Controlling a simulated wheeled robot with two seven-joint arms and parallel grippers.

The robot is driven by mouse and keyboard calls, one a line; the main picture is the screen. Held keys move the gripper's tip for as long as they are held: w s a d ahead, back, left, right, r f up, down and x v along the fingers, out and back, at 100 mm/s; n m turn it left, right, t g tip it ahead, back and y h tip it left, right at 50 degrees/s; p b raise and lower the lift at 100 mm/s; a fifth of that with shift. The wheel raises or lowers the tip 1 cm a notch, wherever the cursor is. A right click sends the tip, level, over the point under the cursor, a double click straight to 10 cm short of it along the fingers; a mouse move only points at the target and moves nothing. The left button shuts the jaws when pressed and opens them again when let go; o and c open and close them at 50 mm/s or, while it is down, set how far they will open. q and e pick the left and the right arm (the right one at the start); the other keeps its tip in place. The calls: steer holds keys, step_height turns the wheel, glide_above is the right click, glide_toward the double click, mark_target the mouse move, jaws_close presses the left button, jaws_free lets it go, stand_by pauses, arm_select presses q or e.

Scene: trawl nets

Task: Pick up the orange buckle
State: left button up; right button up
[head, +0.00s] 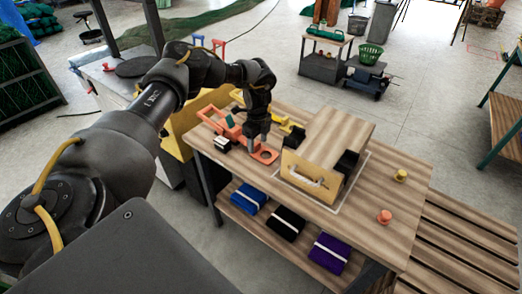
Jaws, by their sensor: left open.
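An orange buckle-like piece (232,131) lies on the wooden workbench (330,215), near its left end. It is long and flat, with a ring-shaped end toward the box. My left gripper (257,141) points down over this piece, close to the ring end. It is open and partly covers the piece; I cannot tell whether the fingers touch it. My right gripper is not in view.
A wooden box (335,136) with a pale handle stands right of the gripper. Yellow parts (290,126) lie behind. A small yellow knob (400,176) and orange knob (385,217) stand at right. Folded cloths (286,223) lie on the lower shelf.

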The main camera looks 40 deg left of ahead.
arm_select(q)
steer(key=shift+f, duration=0.95)
